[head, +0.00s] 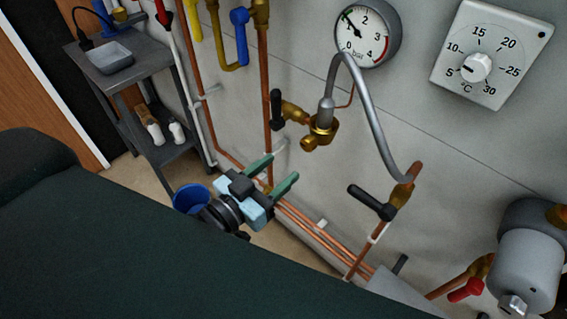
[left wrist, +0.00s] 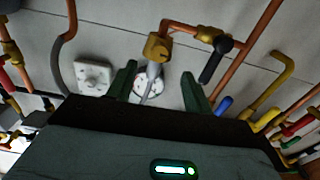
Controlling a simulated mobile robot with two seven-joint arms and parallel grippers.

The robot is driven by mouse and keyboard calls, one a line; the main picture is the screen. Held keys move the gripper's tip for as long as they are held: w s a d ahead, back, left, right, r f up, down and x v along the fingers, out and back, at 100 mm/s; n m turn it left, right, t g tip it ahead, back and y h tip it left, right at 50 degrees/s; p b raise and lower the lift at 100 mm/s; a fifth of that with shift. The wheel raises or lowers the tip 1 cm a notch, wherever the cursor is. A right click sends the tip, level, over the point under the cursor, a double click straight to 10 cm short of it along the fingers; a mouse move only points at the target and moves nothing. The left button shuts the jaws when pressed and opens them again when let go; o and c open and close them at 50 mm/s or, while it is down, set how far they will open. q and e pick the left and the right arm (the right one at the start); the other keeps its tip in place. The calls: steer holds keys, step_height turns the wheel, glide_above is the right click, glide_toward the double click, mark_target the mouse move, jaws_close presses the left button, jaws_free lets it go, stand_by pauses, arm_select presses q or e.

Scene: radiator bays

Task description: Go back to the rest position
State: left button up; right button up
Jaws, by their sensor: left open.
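My left gripper (head: 279,172) is in the lower middle of the head view, in front of the copper pipes low on the wall. Its two green fingers are apart, with nothing between them. In the left wrist view the fingers of my left gripper (left wrist: 160,90) also stand apart, with the pressure gauge (left wrist: 150,86) showing behind them. My right gripper is in neither view.
A brass valve (head: 321,125) with a grey hose (head: 368,95) is above the gripper. A black-handled valve (head: 372,202) is to its right. A blue bucket (head: 190,198) stands left, near a grey shelf trolley (head: 140,95). A dial thermostat (head: 493,50) hangs upper right.

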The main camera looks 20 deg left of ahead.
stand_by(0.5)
arm_select(q)
steer(key=s+a+f+g+y, duration=0.1)
steer(key=s+f+g, duration=0.1)
steer(key=s+f, duration=0.4)
steer(key=s+a+f+n+g+y, duration=0.1)
steer(key=s+f+g, duration=0.2)
steer(key=f, duration=1.1)
steer(key=s+a+f+g+y, duration=0.1)
steer(key=s+f+g+y, duration=0.1)
steer(key=s+f, duration=0.7)
steer(key=shift+a+f+n+g, duration=0.35)
steer(key=shift+f+n+g, duration=0.05)
steer(key=shift+f+g, duration=0.1)
